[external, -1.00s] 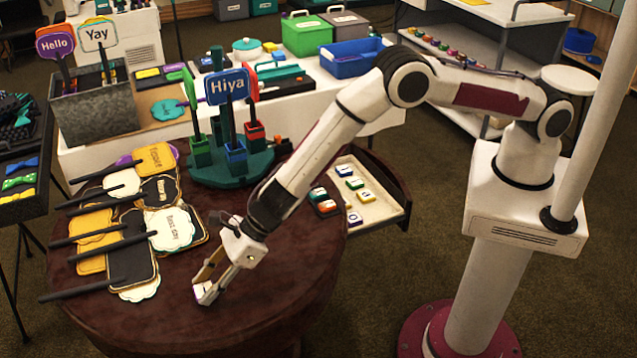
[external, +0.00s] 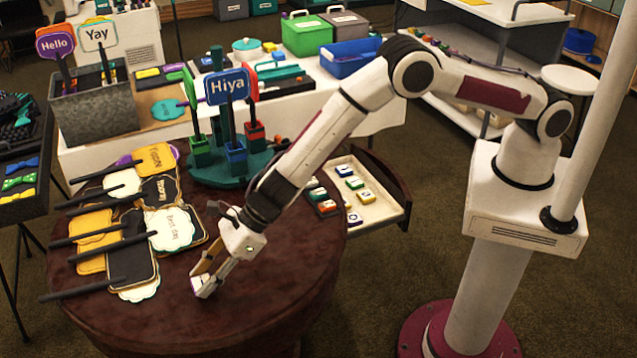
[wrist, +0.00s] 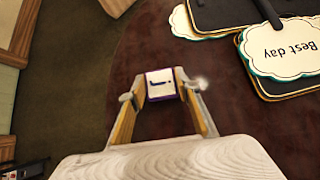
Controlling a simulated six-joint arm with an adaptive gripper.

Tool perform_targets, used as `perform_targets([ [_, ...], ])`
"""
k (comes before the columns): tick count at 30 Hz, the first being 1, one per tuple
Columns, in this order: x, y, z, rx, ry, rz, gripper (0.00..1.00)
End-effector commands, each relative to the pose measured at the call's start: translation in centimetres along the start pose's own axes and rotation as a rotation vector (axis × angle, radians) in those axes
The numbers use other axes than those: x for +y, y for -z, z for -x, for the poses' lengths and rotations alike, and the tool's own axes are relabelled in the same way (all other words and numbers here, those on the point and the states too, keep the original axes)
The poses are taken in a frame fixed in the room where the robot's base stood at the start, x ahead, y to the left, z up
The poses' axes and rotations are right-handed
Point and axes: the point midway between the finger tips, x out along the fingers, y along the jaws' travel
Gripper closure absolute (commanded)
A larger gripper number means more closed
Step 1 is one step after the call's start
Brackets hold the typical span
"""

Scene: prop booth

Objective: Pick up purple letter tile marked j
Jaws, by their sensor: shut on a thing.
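The letter tile (wrist: 161,84) is white on top with purple edges and a dark mark that looks like a j. In the wrist view it sits between the two fingertips of my gripper (wrist: 163,90), which is shut on it. In the external view my gripper (external: 205,284) is low over the round dark-red table (external: 260,318), and the tile (external: 198,283) shows only as a small pale and purple patch at the fingertips. I cannot tell how far the tile is above the table.
Sign paddles (external: 125,265) lie piled left of my gripper. A teal stand (external: 232,165) with upright signs is behind it. An open drawer (external: 385,212) at the right holds several other tiles (external: 355,183). The table's front is clear.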

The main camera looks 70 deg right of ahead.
Motion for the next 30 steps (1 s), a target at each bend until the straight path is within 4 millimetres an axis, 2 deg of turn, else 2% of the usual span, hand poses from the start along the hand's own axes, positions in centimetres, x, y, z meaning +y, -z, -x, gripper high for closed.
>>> perform_targets([
  [30,0.0,-4.4,4.4,0.000,-0.001,0.001,0.82],
])
